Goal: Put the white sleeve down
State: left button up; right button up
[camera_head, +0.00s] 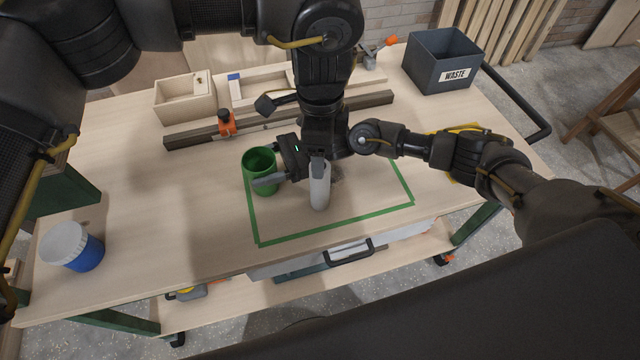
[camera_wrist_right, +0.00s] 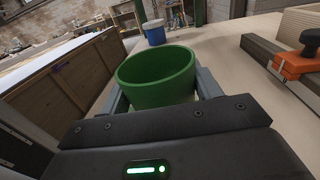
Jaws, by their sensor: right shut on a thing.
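The white sleeve (camera_head: 319,192) is upright inside the green-taped area of the bench, its lower end at or just above the surface; I cannot tell which. My left gripper (camera_head: 318,166) points down over it, with one grey finger against its upper part; the other finger is hidden. My right gripper (camera_head: 267,178) points left and is shut on the green cup (camera_head: 259,160), just left of the sleeve. In the right wrist view the cup (camera_wrist_right: 155,80) is upright and open-topped between the fingers of this gripper (camera_wrist_right: 160,92).
A green tape outline (camera_head: 330,231) marks the bench front. A blue jar with a white lid (camera_head: 85,253) stands at left. A dark bar with an orange clamp (camera_head: 227,124), a wooden box (camera_head: 184,101) and a waste bin (camera_head: 437,75) lie behind. The taped area's right part is clear.

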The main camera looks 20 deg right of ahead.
pick_arm(q)
notch_tip(320, 180, down, 5)
jog(key=shift+s+f, duration=0.1)
dwell(0.3)
grip_shut()
notch_tip(320, 180, up, 10)
jog(key=shift+r, duration=0.1)
dwell(0.7)
